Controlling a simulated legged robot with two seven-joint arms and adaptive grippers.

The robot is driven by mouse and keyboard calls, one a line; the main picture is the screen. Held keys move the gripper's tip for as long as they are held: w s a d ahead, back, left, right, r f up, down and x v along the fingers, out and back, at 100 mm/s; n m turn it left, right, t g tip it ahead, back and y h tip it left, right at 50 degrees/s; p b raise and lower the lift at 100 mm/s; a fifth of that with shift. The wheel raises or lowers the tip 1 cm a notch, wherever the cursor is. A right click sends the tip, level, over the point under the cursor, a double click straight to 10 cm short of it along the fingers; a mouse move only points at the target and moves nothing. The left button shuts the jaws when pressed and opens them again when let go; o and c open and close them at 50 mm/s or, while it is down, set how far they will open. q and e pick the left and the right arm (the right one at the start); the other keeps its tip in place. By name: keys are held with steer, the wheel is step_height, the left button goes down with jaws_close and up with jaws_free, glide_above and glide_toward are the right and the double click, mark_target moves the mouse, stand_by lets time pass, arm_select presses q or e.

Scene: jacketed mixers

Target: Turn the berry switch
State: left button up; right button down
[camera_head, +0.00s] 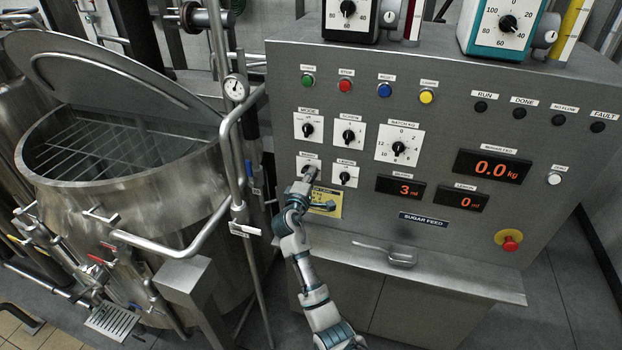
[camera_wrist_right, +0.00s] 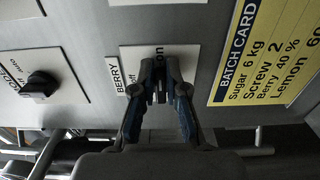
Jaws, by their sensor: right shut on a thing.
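The berry switch's white plate (camera_head: 306,162) is on the grey control panel, at the lower left of the dials. In the wrist view its plate (camera_wrist_right: 133,56) shows "BERRY", "off" and "on". My right gripper (camera_head: 306,182) reaches up to this switch in the head view. In the wrist view my right gripper (camera_wrist_right: 160,92) is shut on the switch's knob, with fingers close together against the plate. The knob is mostly hidden between the fingers, so its exact angle cannot be told. My left gripper is not in view.
The lemon switch (camera_head: 345,174) sits just right of the gripper, with the mode dial (camera_head: 308,130) above. A yellow batch card (camera_head: 327,203) is below. A metal scoop (camera_head: 399,256) lies on the ledge. The mixer's steel pipe (camera_head: 229,120) stands close on the left.

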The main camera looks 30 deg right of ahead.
steer(key=shift+w+r, duration=0.1)
stand_by(0.4)
steer(key=c, duration=1.2)
jaws_free()
steer(key=shift+w, duration=0.1)
steer(key=shift+w+f, duration=0.15)
steer(key=shift+f, duration=0.1)
steer(key=v, duration=1.2)
steer(key=shift+d, duration=0.1)
